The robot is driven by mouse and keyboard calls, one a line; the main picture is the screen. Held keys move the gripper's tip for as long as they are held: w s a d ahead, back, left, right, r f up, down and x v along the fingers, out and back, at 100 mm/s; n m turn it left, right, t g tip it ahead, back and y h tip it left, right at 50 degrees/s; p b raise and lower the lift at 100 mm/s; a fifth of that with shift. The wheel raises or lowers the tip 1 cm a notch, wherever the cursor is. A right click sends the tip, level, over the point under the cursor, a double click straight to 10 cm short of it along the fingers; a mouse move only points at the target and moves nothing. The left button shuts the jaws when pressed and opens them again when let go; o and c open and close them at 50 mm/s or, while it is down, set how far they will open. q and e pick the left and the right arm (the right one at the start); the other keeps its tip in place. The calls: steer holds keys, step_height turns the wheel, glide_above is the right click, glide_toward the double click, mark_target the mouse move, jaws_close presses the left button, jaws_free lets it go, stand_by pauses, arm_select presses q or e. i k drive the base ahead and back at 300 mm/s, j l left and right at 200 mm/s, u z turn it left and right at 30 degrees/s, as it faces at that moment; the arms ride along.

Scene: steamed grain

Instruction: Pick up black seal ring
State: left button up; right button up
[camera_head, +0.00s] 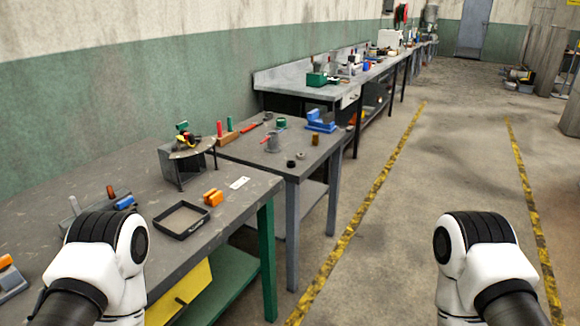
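A small dark round piece (291,164), which looks like the black seal ring, lies near the front edge of the grey middle table (245,148). It is too small to tell whether it has a hole. A small pale round part (300,156) lies just beside it. My two white arm links show at the lower left and lower right, but neither gripper is in view. Both arms are well apart from the dark piece.
The near workbench (150,190) holds a black tray (181,219), an orange block (213,197) and a grey stand (185,165). A blue vise (320,121) stands on the middle table. The floor (400,210) to the right is clear, with yellow lines.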

mark_target(290, 164)
steer(key=i+l+u, duration=0.2)
steer(key=u, duration=0.15)
steer(key=i+l+u, duration=0.1)
steer(key=l+u, duration=0.25)
steer(key=i+l+u, duration=0.15)
steer(key=u, duration=0.2)
